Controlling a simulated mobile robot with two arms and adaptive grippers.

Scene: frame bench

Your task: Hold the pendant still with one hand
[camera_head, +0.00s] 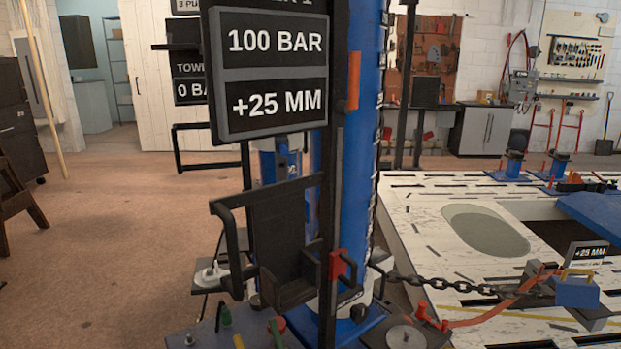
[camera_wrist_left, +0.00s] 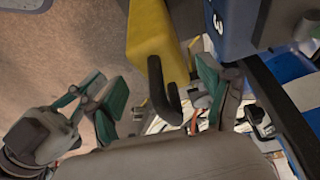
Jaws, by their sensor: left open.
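In the left wrist view a yellow block-like body (camera_wrist_left: 153,38) with a black curved bar (camera_wrist_left: 157,88) at its lower end shows ahead of my left gripper (camera_wrist_left: 162,88). It looks like the pendant, but I cannot be sure. The gripper's green-padded fingers are open, one on each side of the bar. I cannot tell whether either finger touches it. In the head view neither gripper shows, and I cannot pick out the yellow body there.
A blue column (camera_head: 357,150) stands centre with a dark display panel (camera_head: 270,75) and a black bracket (camera_head: 285,235). A chain (camera_head: 445,284) runs right to a blue clamp (camera_head: 577,293) on the white slotted bench (camera_head: 435,220).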

